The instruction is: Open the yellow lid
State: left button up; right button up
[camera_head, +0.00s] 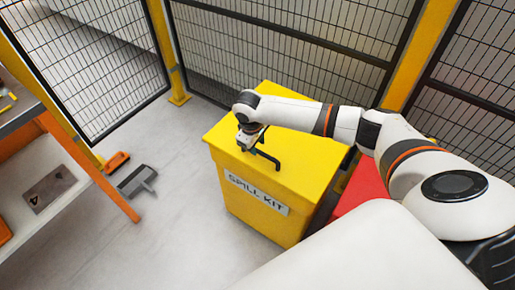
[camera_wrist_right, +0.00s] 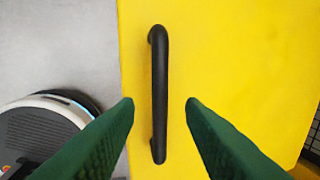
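The yellow lid (camera_head: 298,157) lies closed on the yellow spill kit box (camera_head: 240,196), whose front carries a "SPILL KIT" label. A black bar handle (camera_head: 262,156) stands on the lid near its front edge. In the right wrist view the handle (camera_wrist_right: 159,95) runs upright between the two green fingers, and the yellow lid (camera_wrist_right: 235,70) fills the right side. My right gripper (camera_wrist_right: 160,102) is open, with a gap between each finger and the handle. In the head view my right gripper (camera_head: 250,140) is small and partly hidden at the handle. My left gripper is out of view.
Mesh fence panels (camera_head: 290,45) with yellow posts stand behind the box. A red object (camera_head: 362,188) is right of the box. A shelf with orange legs (camera_head: 92,165) stands at left, with a grey brush-like tool (camera_head: 137,180) on the floor.

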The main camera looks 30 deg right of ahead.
jog(key=shift+d+f, duration=0.2)
jog(key=shift+f, duration=1.1)
jog(key=shift+w, duration=0.1)
grip_shut()
